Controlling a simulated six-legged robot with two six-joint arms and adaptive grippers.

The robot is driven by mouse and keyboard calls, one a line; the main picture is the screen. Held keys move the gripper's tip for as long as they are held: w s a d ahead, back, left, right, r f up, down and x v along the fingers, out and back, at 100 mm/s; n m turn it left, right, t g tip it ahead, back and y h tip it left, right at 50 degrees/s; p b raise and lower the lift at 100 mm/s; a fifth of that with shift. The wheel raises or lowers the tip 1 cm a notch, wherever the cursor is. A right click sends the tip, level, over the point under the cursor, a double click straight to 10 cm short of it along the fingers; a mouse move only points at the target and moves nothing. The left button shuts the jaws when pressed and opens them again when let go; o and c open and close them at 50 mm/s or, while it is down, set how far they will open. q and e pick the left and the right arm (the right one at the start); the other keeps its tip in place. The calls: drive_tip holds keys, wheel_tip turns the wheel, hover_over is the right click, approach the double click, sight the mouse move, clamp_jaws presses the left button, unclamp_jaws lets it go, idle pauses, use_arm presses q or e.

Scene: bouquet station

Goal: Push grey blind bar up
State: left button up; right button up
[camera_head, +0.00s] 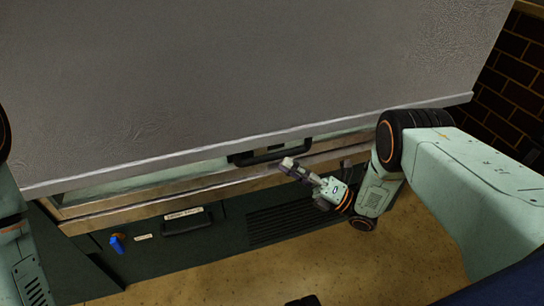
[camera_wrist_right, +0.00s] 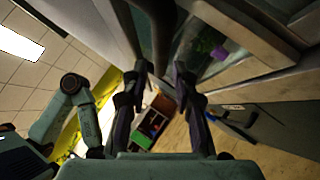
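The grey blind (camera_head: 240,70) hangs down across most of the head view. Its pale bottom bar (camera_head: 120,166) slopes up to the right. A black handle (camera_head: 262,155) shows just below the bar's middle. My right gripper (camera_head: 291,165) is just below the bar, close to the handle's right end; contact is unclear. In the right wrist view my right gripper (camera_wrist_right: 162,68) has its fingers apart, with nothing visibly held between them. A dark curved piece, probably the handle, shows just beyond the fingertips. My left arm shows at the left edge, its gripper out of frame.
Below the blind is a wooden-edged ledge (camera_head: 190,193) over a dark cabinet front with a black handle (camera_head: 187,222), a blue item (camera_head: 117,243) and a vent (camera_head: 300,219). A brick wall (camera_head: 515,85) stands at right.

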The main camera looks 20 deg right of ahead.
sight(272, 154)
drive_tip(key=b+x, duration=0.1)
drive_tip(key=x, duration=0.4)
drive_tip(key=shift+w+a+r, duration=0.1)
drive_tip(key=shift+w+a, duration=0.15)
drive_tip(key=shift+c, duration=0.4)
clamp_jaws()
